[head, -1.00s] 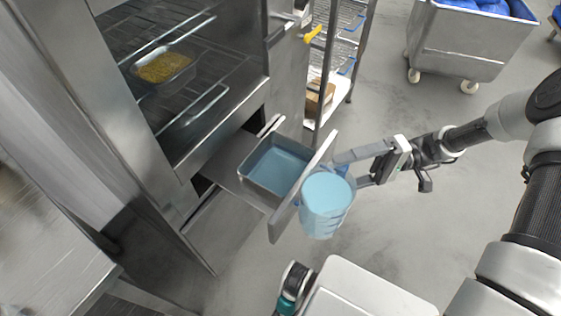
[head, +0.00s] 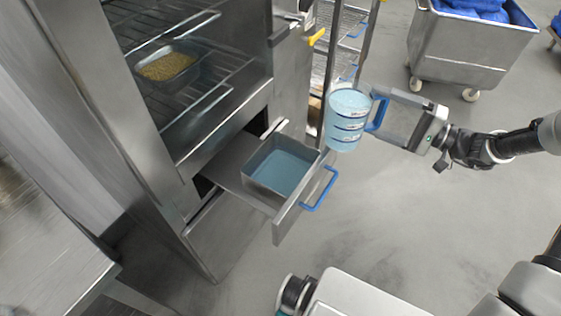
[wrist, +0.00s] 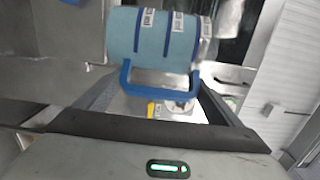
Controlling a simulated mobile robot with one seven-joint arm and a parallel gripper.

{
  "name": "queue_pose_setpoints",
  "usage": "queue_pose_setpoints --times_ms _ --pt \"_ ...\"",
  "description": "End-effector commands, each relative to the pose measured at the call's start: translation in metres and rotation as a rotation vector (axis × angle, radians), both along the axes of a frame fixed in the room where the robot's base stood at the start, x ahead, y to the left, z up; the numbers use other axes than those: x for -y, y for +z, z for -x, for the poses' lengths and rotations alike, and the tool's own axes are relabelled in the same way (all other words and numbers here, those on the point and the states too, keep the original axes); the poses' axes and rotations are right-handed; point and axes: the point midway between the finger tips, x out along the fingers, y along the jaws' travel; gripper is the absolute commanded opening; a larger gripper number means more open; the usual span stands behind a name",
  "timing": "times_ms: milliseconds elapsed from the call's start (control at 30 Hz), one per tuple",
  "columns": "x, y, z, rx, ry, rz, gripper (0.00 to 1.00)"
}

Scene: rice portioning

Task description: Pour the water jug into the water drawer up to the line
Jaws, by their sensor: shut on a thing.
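The water jug (head: 347,128) is light blue with darker bands, small labels and a blue handle (head: 380,111). It is roughly upright in the head view, above and to the right of the drawer's far corner. My gripper (head: 382,108) is shut on the handle. The wrist view shows the jug (wrist: 152,38) above the handle (wrist: 160,86). The water drawer (head: 290,218) is pulled out below the oven, with a blue pull handle on its front. Its metal basin (head: 264,192) shows a flat blue-grey surface inside. I cannot make out the line.
The oven cavity above the drawer holds wire racks and a pan of yellow grain (head: 165,65). A wire shelf (head: 345,45) stands behind the jug. A wheeled grey bin (head: 465,50) with blue contents is at the back right.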

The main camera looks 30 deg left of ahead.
Motion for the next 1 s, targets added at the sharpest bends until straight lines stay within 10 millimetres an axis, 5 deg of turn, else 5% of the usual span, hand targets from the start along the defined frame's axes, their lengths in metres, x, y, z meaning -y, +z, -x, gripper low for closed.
queue_pose_setpoints --times_ms 1000 --pt "-0.015 0.043 0.012 0.216 0.002 0.243 0.26"
